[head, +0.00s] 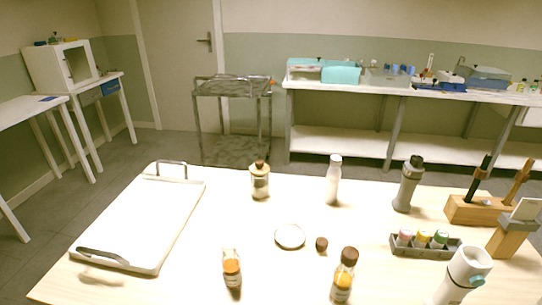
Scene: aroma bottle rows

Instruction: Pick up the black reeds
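A dark, near-black stick-like bundle (481,176) stands tilted in a wooden holder (466,211) at the right of the table; it looks like the black reeds, but single reeds cannot be made out. A brown stick-like bundle (519,182) leans in the same holder to its right. Neither of my grippers is in view.
On the table (215,222) are a white tray (140,220), several bottles, including an amber one (232,269), a white dish (290,237), a grey rack of small vials (425,251), a grey bottle (408,186) and a white cylinder (464,275).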

